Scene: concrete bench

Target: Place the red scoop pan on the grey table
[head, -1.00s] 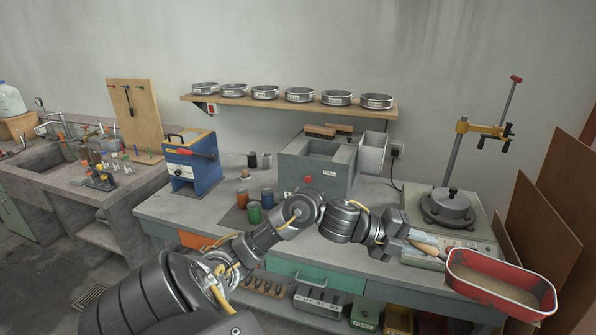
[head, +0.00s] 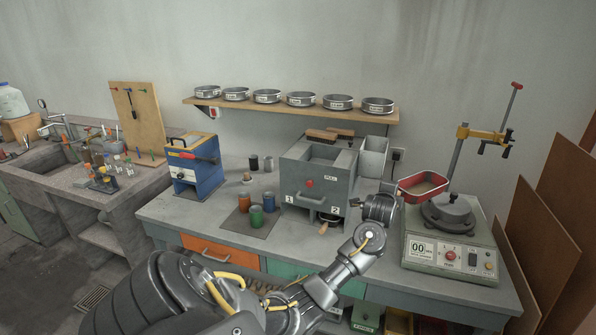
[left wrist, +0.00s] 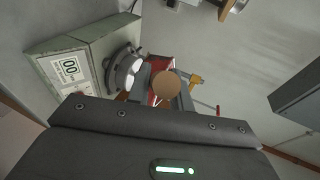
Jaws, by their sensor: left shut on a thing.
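The red scoop pan (head: 424,185) is held up in the air at the right of the head view, with tan material showing inside. It overlaps the round-topped machine in the picture. My left gripper (head: 396,190) is shut on the pan's handle, partly hidden behind my wrist. In the left wrist view, the fingers of my left gripper (left wrist: 166,92) close around the round wooden handle end, and part of the red pan (left wrist: 155,67) shows beyond. The grey table (head: 205,213) runs along the wall below. My right gripper is not in view.
The machine with a digital display (head: 450,253) stands at the table's right end, a clamp stand (head: 480,135) behind it. A grey box machine (head: 318,180) stands mid-table, left of my wrist. Coloured cups (head: 256,217) and a blue device (head: 193,165) stand farther left. Bare table lies near the front.

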